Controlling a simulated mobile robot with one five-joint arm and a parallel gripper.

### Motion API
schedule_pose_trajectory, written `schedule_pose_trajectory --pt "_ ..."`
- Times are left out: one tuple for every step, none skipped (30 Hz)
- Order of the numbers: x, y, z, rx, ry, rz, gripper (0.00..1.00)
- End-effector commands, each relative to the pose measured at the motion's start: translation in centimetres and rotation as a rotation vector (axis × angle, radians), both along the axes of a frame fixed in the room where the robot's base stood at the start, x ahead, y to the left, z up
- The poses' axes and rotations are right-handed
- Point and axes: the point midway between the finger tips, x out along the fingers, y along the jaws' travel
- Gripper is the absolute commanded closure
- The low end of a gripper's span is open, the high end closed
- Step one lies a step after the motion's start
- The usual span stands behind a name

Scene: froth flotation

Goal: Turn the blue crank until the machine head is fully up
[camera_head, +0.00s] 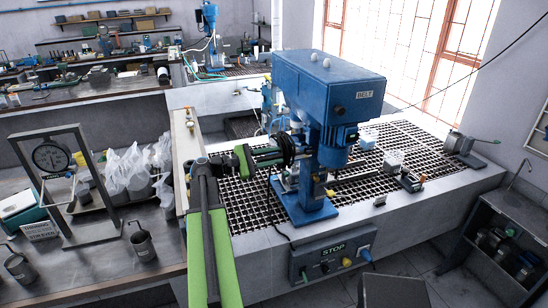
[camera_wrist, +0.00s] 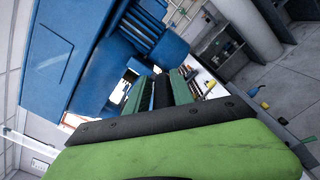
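The blue flotation machine stands on a grating bench, with its boxy head (camera_head: 325,85) marked BELT on top of a blue column (camera_head: 309,165). The head also fills the left of the wrist view (camera_wrist: 70,55). My green and black arm reaches from the lower left. My gripper (camera_head: 278,152) is at the left side of the column, below the head, beside dark round parts. In the wrist view my gripper (camera_wrist: 158,92) points at the machine, with a dark strip between its green-edged fingers. I cannot make out the blue crank or whether the fingers hold it.
A STOP panel (camera_head: 333,257) is on the bench front. Small containers (camera_head: 393,160) stand on the grating to the right. A side table at left holds a dial scale (camera_head: 50,157), plastic bags (camera_head: 128,170) and metal cups (camera_head: 142,243). Floor shows at the lower right.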

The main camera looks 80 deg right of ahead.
Motion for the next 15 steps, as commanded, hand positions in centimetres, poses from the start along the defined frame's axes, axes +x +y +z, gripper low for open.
schedule_pose_trajectory --pt "-0.1 -0.1 0.0 0.000 0.001 -0.001 0.64" --pt "-0.1 -0.1 0.0 0.000 0.001 -0.002 0.60" --pt "-0.2 -0.1 0.0 0.000 0.001 -0.002 0.57" --pt "-0.2 -0.1 0.1 -0.001 0.001 -0.003 0.57" --pt "-0.2 -0.1 0.1 -0.001 0.001 -0.003 0.57" --pt "-0.2 -0.1 0.1 -0.001 0.001 -0.003 0.57" --pt "-0.2 -0.1 0.1 -0.001 0.002 -0.003 0.57" --pt "-0.3 -0.1 0.1 -0.001 0.002 -0.003 0.57" --pt "-0.3 -0.1 0.1 -0.001 0.002 -0.003 0.57" --pt "-0.3 -0.1 0.1 -0.001 0.002 -0.003 0.57" --pt "-0.3 -0.1 0.2 -0.001 0.002 -0.003 0.57" --pt "-0.3 -0.1 0.4 -0.001 0.002 -0.003 0.57" --pt "-0.3 -0.1 0.6 -0.001 0.002 -0.003 0.57" --pt "-0.3 -0.1 1.0 -0.001 0.002 -0.003 0.57" --pt "-0.3 -0.1 1.7 -0.001 0.002 -0.003 0.57"
